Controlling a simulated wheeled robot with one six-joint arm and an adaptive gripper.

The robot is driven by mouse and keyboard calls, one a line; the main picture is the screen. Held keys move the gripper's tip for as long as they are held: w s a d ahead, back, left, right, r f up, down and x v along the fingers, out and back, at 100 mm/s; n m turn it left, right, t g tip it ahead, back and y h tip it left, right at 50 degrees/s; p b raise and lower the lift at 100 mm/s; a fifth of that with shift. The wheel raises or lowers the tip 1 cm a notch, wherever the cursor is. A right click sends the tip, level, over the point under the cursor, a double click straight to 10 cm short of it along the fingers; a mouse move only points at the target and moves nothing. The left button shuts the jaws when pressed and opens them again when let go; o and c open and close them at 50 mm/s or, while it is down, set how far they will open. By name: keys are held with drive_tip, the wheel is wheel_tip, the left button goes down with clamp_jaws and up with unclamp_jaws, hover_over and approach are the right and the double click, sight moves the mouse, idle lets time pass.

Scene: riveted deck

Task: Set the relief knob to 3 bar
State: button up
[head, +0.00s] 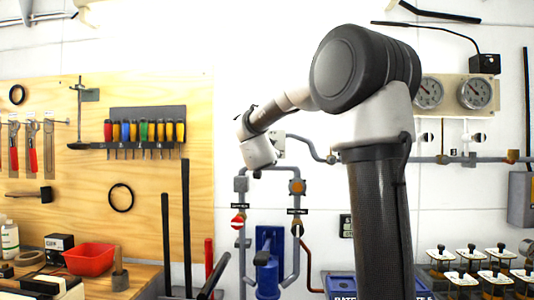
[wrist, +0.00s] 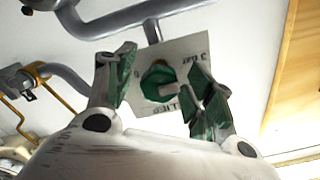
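In the head view the pale plate (head: 279,145) shows beside my wrist; the knob and fingers are hidden there.
Grey pipes (head: 242,205) with a red-marked valve and an orange fitting run below my wrist. A blue pump (head: 268,262) stands beneath. Two gauges (head: 474,93) are on the wall at right. A wooden tool board (head: 60,150) is at left.

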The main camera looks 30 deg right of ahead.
drive_tip(key=shift+r, duration=0.1)
drive_tip(key=v, duration=1.2)
